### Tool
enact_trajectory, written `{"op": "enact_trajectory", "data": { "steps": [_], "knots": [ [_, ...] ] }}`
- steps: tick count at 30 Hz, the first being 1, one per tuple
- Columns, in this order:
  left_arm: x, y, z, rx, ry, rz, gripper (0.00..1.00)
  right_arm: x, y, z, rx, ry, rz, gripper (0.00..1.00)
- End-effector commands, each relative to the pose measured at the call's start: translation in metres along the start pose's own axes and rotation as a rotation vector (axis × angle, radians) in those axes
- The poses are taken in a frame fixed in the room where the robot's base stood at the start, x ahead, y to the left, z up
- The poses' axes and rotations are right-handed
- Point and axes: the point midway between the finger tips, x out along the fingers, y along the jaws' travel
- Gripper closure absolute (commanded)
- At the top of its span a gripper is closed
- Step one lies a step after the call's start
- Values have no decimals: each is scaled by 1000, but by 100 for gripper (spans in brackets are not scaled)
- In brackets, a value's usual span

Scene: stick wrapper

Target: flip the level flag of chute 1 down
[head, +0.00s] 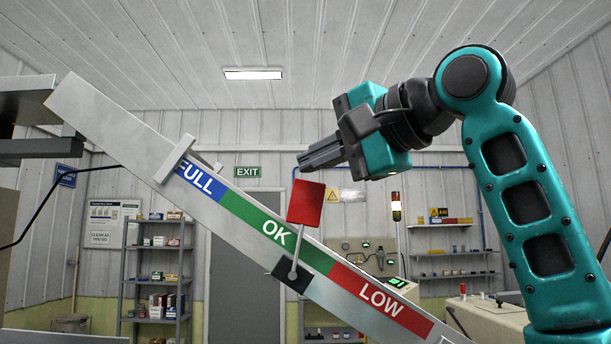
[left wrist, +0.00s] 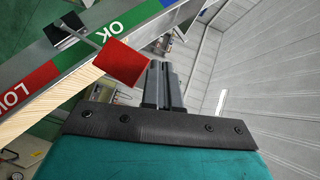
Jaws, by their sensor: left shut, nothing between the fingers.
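The level flag (head: 306,204) is a red square plate on a thin grey rod. The rod rises from a black block (head: 292,277) on the chute's side, so the flag stands up, leaning slightly right. The sloping chute (head: 110,130) carries a blue FULL, green OK and red LOW band; the block sits near the OK and LOW border. My left gripper (head: 301,163) is shut and empty, its fingertips just above the flag in the head view. In the left wrist view the red flag (left wrist: 122,62) appears beside the shut fingers (left wrist: 163,75); contact cannot be told. My right gripper is out of view.
A white bracket (head: 175,158) stands out from the chute near FULL. Dark machine parts (head: 40,105) are at the chute's upper left end. Shelves (head: 155,270), a door and a machine with a signal light (head: 396,207) stand behind.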

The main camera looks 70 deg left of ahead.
Motion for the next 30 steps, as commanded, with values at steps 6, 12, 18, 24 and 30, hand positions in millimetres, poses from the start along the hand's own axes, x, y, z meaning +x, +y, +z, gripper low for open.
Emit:
{"op": "enact_trajectory", "data": {
  "steps": [6,12,18,24,30],
  "knots": [
    [-42,-16,4,-4,1,1,100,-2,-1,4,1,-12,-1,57],
    [-60,-22,5,-4,-1,2,100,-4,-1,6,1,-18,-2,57],
    [-64,-22,6,-4,-1,3,100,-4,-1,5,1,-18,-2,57],
    [-63,-22,5,-4,-1,2,100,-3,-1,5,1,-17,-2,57],
    [-63,-22,5,-4,-1,2,100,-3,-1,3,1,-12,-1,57]
  ]
}}
